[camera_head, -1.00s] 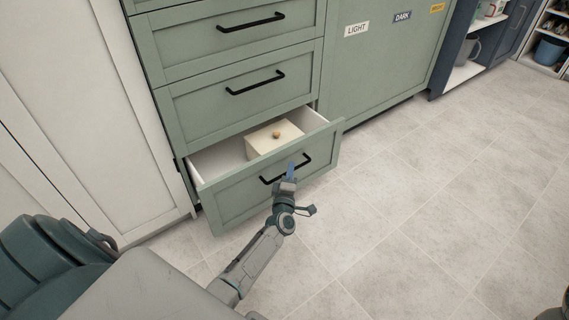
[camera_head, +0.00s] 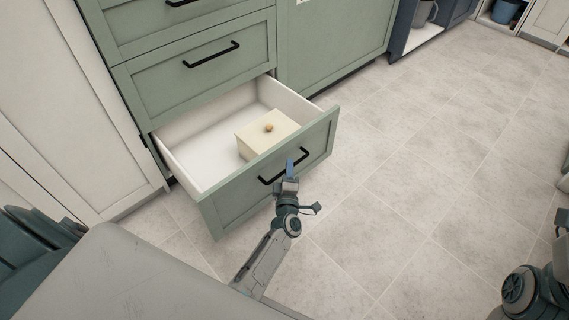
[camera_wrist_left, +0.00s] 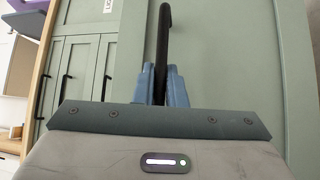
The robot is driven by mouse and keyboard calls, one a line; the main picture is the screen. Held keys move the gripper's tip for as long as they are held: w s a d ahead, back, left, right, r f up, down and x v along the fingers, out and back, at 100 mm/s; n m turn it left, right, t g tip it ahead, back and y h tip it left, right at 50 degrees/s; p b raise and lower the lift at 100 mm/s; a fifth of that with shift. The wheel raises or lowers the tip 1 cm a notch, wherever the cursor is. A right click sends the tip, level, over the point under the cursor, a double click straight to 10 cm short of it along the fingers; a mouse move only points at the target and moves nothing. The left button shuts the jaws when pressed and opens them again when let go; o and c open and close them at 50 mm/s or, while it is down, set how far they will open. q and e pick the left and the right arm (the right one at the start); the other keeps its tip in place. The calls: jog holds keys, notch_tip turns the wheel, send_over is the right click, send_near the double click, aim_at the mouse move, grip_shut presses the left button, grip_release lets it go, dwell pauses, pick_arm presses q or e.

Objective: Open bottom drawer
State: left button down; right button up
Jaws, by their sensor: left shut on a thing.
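The green bottom drawer (camera_head: 245,198) is pulled well out from the cabinet. Its white inside (camera_head: 205,150) shows, with a cream box (camera_head: 266,134) with a round knob standing near the front panel. In the left wrist view the blue fingers (camera_wrist_left: 162,84) are shut on the black handle (camera_wrist_left: 163,40). My right gripper is out of view; only part of that arm shows at the lower right.
A closed green drawer (camera_head: 195,68) with a black handle is above the open one. A white cabinet (camera_head: 75,110) stands on the left. A green cabinet panel (camera_head: 325,40) is on the right. The tiled floor (camera_head: 430,150) to the right is clear.

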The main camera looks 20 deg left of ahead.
pick_arm(q)
jog(key=shift+s+f, duration=0.1)
jog(key=c, duration=1.5)
grip_release()
